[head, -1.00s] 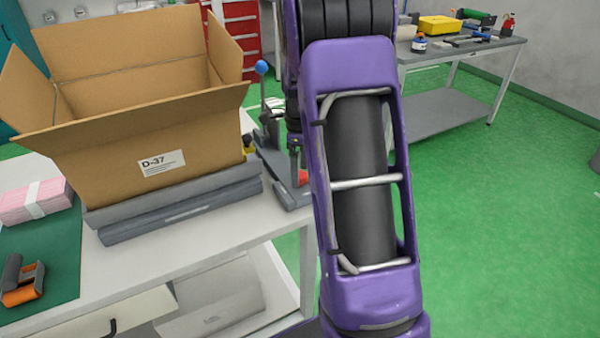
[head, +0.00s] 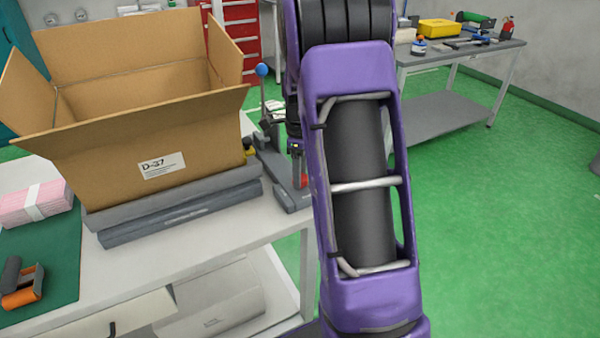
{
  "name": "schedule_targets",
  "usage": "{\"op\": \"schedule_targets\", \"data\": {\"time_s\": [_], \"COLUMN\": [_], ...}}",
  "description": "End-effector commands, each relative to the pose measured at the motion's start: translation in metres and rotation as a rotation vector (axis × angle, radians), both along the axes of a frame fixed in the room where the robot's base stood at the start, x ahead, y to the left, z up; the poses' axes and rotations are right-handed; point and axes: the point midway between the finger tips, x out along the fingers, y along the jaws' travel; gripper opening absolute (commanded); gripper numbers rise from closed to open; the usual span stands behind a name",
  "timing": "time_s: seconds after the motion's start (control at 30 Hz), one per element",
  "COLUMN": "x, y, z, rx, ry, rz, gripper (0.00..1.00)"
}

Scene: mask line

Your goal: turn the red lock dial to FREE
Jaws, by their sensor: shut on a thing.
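The grey press-like fixture (head: 292,198) with a blue-knobbed lever (head: 262,70) stands at the right end of the white bench. A small red part (head: 304,180), apparently the red lock dial, shows low on it, mostly hidden behind my purple arm. My gripper (head: 298,168) is only partly seen at the left edge of my arm, pointing down at this red part. It is shut on it, as far as the narrow view shows. The dial's markings and its pointing direction cannot be read.
An open cardboard box (head: 150,130) marked D-37 sits on grey slabs (head: 180,215) left of the fixture. A pink bundle (head: 35,203) and an orange-and-black tool (head: 22,284) lie farther left. A tool table (head: 450,115) stands back right. Green floor at right is clear.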

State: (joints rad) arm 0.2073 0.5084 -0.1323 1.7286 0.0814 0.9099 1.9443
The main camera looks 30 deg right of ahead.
Motion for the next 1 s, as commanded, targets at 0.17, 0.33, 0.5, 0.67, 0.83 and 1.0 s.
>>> {"op": "schedule_targets", "data": {"time_s": [0.17, 0.33, 0.5, 0.67, 0.83, 1.0], "x": [0.0000, -0.0002, -0.0003, -0.0003, -0.0004, -0.0001], "y": [-0.0001, -0.0004, -0.0006, -0.0006, -0.0006, -0.0006], "z": [0.0013, 0.0022, 0.0024, 0.0021, 0.0020, 0.0018], "rx": [0.000, -0.001, -0.001, 0.000, 0.000, -0.001], "ry": [0.000, 0.001, 0.002, 0.001, 0.001, 0.001], "rz": [0.038, 0.127, 0.266, 0.417, 0.578, 0.740], "gripper": [0.00, 0.00, 0.00, 0.00, 0.00, 0.00]}}
